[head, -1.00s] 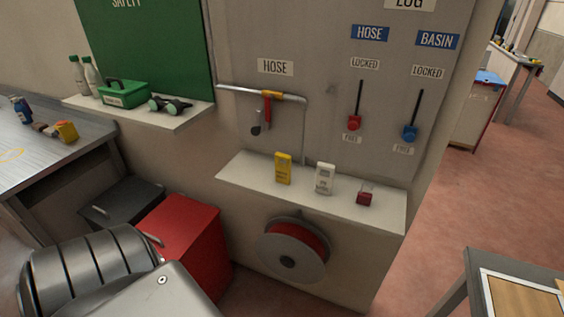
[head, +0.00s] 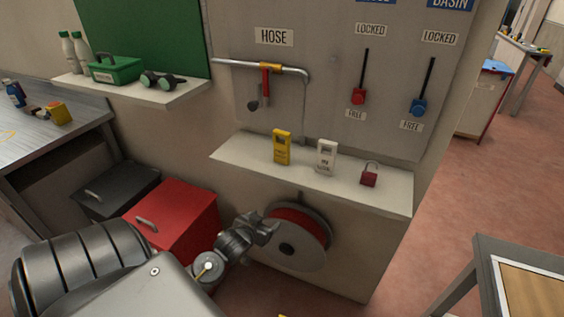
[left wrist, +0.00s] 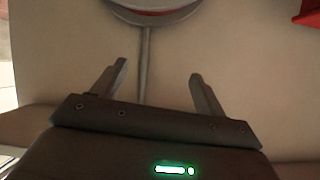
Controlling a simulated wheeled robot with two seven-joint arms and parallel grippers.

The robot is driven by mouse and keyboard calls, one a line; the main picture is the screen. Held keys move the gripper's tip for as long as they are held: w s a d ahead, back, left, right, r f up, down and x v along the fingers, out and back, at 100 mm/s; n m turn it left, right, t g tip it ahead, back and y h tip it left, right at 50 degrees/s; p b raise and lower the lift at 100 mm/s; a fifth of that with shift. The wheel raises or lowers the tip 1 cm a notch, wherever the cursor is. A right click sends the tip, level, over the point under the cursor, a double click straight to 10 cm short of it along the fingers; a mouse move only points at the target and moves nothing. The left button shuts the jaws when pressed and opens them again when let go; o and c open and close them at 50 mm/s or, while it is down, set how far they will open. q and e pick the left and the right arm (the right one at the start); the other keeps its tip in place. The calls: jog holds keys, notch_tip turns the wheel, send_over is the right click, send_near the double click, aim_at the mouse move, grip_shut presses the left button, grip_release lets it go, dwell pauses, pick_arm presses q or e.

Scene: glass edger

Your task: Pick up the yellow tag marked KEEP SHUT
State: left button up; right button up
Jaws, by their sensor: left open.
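The yellow tag (head: 282,147) stands upright on the white shelf (head: 230,155) below the HOSE pipe, left of a white tag (head: 326,157). Its print is too small to read for certain. My left gripper (head: 272,230) is low in front of the hose reel, below the shelf and apart from the tag. In the left wrist view my left gripper (left wrist: 155,82) has its two fingers wide apart with nothing between them. The yellow tag does not show in that view. My right gripper is not seen.
A red padlock (head: 369,174) sits at the right of the shelf. The hose reel (head: 297,240) is mounted under it. A red box (head: 180,215) and a dark box (head: 115,190) stand at left. A table (head: 490,262) is at lower right.

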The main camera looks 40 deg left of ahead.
pick_arm(q)
notch_tip(320, 180, up, 23)
jog(key=s+t+b, duration=0.1)
jog(key=t+b, duration=0.1)
jog(key=t, duration=0.3)
jog(key=p, duration=0.1)
send_near(280, 146)
jog(key=shift+d+x, duration=0.35)
jog(key=shift+x, duration=1.3)
jog(key=shift+n+y, duration=0.3)
jog(key=shift+y, duration=0.1)
jog(key=p+x, duration=0.1)
jog(key=x, duration=0.4)
jog(key=shift+w+a+f+p, duration=0.15)
jog(key=shift+w+a+p, duration=0.05)
jog(key=shift+p, duration=0.15)
jog(key=shift+c, duration=0.6)
jog(key=c, duration=1)
jog(key=shift+o, duration=0.2)
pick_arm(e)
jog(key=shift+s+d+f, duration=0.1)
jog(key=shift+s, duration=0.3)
